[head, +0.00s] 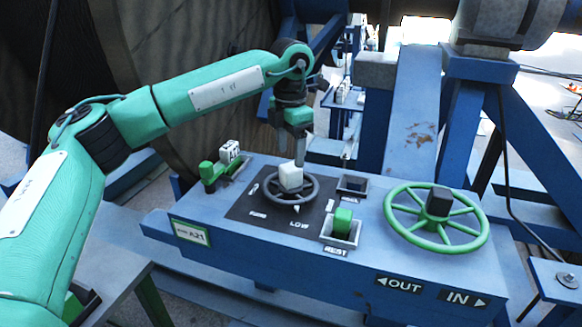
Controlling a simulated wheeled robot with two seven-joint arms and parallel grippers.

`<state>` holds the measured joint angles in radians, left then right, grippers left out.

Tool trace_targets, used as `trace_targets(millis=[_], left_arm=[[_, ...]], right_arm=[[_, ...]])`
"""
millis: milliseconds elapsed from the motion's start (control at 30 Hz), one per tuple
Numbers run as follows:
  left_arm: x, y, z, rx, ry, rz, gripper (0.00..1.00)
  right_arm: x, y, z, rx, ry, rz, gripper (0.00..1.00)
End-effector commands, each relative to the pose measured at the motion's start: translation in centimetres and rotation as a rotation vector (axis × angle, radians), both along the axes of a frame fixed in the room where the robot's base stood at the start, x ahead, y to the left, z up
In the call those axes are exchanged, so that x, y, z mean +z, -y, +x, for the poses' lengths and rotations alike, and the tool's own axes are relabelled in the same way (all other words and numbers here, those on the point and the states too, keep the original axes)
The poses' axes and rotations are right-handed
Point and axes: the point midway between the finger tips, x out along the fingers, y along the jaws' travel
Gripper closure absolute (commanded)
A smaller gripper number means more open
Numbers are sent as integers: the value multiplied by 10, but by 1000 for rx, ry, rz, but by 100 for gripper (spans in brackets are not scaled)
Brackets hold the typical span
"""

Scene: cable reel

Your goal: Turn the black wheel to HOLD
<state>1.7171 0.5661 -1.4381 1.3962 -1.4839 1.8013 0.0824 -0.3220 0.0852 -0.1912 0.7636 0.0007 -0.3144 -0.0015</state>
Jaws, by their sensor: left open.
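The black wheel (312,192) is a small dark ring with a white block-shaped knob (290,177) at its hub. It lies on a dark plate (249,199) on top of the blue console. White labels surround it; one in front reads LOW, and the others are too small to read, so I cannot tell which is HOLD. My left gripper (294,148) points down just above and behind the white knob. Its fingers are open, and I cannot tell whether they touch the knob. My right gripper is not in view.
A green spoked wheel (397,226) with a black hub block sits at the console's right, above OUT and IN labels. A green block (342,221) in a REST-labelled socket is in front. A green lever (208,172) stands left. A large reel (180,60) rises behind.

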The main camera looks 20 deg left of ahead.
Motion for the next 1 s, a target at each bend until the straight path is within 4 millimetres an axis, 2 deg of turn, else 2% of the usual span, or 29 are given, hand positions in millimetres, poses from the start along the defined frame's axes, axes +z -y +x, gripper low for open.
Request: trace_targets(millis=[100,300,467,733,1000], left_arm=[[-23,0,-1,-1,-1,0,38],[-50,0,-1,-1,-1,-1,38],[-60,0,0,0,1,-1,38],[-61,0,0,-1,1,-1,38],[-61,1,0,-1,1,-1,91]], right_arm=[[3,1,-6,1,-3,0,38],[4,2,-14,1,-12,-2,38],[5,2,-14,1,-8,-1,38],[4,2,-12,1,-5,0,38],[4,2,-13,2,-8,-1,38]])
